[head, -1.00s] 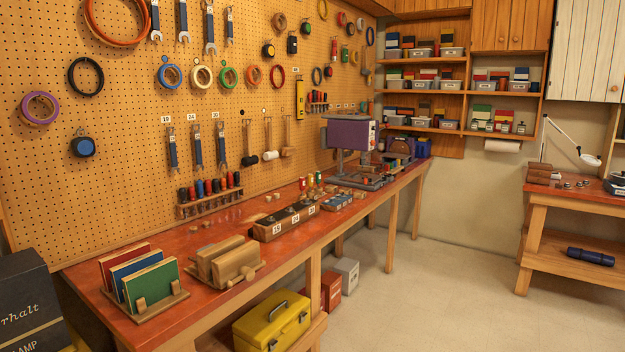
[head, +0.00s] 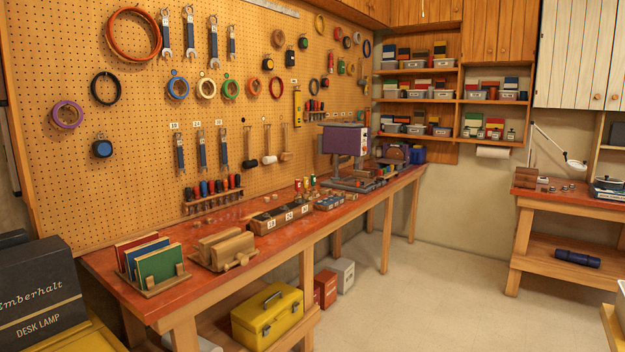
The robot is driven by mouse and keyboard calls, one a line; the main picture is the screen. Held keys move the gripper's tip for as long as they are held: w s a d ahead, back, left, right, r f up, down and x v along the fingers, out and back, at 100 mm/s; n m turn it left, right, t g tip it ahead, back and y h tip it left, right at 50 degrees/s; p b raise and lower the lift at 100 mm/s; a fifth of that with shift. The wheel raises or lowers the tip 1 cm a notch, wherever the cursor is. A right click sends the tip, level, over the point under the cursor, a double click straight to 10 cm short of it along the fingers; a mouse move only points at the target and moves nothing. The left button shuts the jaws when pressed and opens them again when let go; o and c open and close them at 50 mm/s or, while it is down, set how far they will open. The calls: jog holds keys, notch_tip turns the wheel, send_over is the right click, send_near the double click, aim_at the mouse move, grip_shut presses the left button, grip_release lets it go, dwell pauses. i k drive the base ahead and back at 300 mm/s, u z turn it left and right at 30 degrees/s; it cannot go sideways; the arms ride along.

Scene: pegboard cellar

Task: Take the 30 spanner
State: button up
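Three blue-handled spanners hang in a row on the pegboard (head: 140,185) in the head view, each under a small white number tag. The rightmost of these, the 30 spanner (head: 223,150), hangs upright under a tag that seems to read 30, though the print is tiny. The other two, the left spanner (head: 180,155) and the middle spanner (head: 201,151), hang beside it. Several more blue-handled spanners (head: 190,38) hang higher up. My gripper is not in view.
The red-topped workbench (head: 200,293) runs below the pegboard, with a screwdriver rack (head: 212,205), upright books (head: 158,264) and a numbered wooden block (head: 265,226). A yellow toolbox (head: 268,316) sits below. A dark lamp box (head: 35,290) stands front left. Floor at right is clear.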

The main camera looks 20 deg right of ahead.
aim_at(224, 143)
jog(key=z, duration=0.45)
jog(key=i, duration=0.7)
jog(key=z, duration=0.95)
jog(key=i, duration=2.3)
jog(key=u, duration=0.85)
jog(key=i, duration=0.8)
jog(key=u, duration=0.55)
